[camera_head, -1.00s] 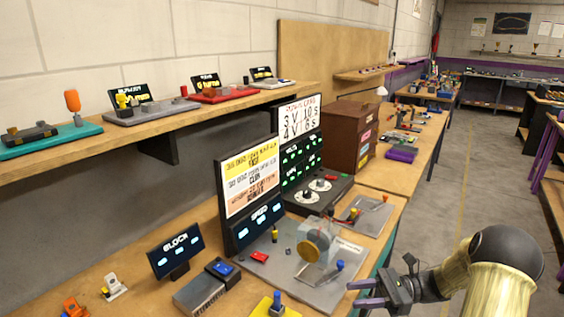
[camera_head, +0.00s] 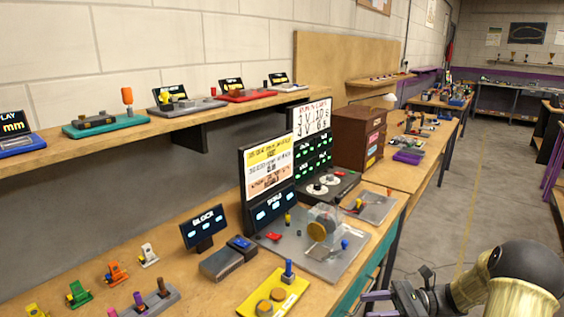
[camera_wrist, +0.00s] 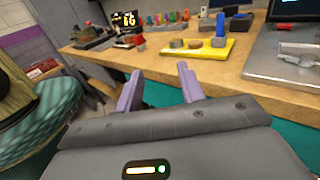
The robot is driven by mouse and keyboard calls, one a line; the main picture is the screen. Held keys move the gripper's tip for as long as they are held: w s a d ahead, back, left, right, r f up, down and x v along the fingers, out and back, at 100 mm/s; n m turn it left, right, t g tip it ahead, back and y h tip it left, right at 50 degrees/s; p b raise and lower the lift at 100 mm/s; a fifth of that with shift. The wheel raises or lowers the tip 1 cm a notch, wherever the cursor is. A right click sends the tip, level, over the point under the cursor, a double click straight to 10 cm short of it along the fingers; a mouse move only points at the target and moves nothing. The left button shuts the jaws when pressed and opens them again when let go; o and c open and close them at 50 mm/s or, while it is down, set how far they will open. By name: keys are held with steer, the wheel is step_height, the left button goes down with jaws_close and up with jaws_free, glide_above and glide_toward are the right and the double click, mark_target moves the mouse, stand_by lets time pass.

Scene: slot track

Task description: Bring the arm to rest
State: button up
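My gripper (camera_head: 378,304) is at the bottom right in the head view, out in front of the bench's front edge and apart from it. In the wrist view my gripper (camera_wrist: 158,86) shows two purple fingers spread apart with nothing between them. The wooden workbench (camera_head: 150,246) lies beyond the fingers. My arm's lower part runs off the right edge in the head view.
A yellow plate (camera_head: 290,297) with a blue post stands near the bench's front edge. A grey plate (camera_head: 330,268) with a clear-covered wheel lies behind it. A shelf (camera_head: 50,156) holds several small devices. The floor aisle (camera_head: 470,200) to the right is clear.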

steer(key=s+a+f+n+g+h, duration=0.1)
steer(key=s+a+f+n+h, duration=0.15)
steer(key=s+n+h, duration=0.4)
steer(key=s+a+f+n+g+h, duration=0.1)
steer(key=s+a+n+h, duration=0.4)
steer(key=h, duration=0.3)
step_height(320, 180, up, 19)
steer(key=s+n+t+h+p, duration=0.2)
steer(key=n+t+p, duration=0.3)
steer(key=p, duration=1.1)
steer(key=shift+d+n+h, duration=0.45)
steer(key=shift+n+h, duration=0.2)
steer(key=shift+h, duration=0.1)
steer(key=shift+s+f, duration=0.1)
steer(key=shift+f, duration=0.05)
